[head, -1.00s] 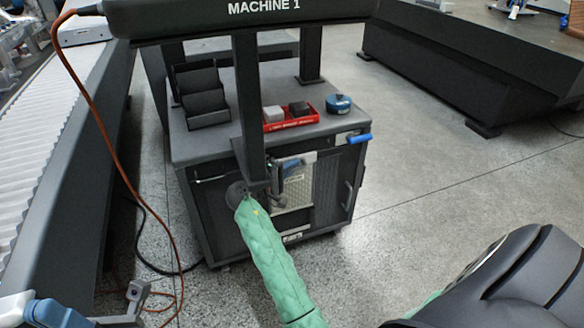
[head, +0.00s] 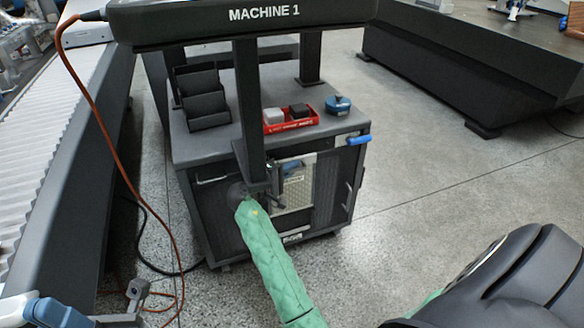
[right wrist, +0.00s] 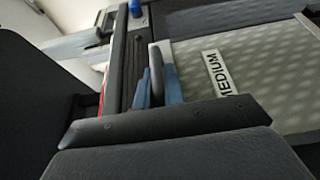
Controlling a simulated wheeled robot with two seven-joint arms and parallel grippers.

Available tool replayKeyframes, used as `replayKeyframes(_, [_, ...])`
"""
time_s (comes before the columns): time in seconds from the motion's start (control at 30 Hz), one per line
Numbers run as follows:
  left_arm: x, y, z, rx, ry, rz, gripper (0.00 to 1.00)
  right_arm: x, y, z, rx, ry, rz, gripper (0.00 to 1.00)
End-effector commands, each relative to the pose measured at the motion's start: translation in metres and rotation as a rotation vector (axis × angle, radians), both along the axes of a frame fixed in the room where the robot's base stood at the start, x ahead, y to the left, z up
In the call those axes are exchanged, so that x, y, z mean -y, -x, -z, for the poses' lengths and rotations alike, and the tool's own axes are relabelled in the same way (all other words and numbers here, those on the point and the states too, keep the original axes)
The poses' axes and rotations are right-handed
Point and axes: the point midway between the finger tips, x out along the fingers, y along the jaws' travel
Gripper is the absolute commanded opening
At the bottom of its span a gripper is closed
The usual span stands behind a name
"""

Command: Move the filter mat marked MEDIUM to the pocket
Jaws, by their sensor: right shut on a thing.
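The filter mat marked MEDIUM (right wrist: 260,58) is a pale meshed panel with a white label, on the right of the right wrist view. In the head view a pale panel (head: 293,195) shows at the cabinet front, partly behind my right gripper (head: 278,180). In the right wrist view my right gripper (right wrist: 157,88) has its blue fingers shut on a grey strip at the mat's near edge. I cannot tell which part is the pocket.
The dark cabinet (head: 215,220) carries a black stepped holder (head: 203,105), a red tray (head: 291,125) with small blocks and a blue round item (head: 338,104). A dark upright (head: 248,110) stands before it. An orange cable (head: 85,95) hangs left.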

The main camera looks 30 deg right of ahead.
Motion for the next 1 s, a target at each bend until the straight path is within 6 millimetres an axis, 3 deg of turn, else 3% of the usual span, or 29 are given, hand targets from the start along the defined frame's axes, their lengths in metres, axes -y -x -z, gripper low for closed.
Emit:
replayKeyframes(0.03, [0.0000,0.0000,-0.0007,0.000,0.000,0.000,0.00,0.0024,-0.0053,-0.0062,0.008,0.006,-0.009,0.00])
replayKeyframes(1.0, [0.0000,0.0002,-0.0046,-0.004,-0.001,0.000,0.00,-0.0037,-0.0024,-0.0005,0.005,0.003,-0.011,0.00])
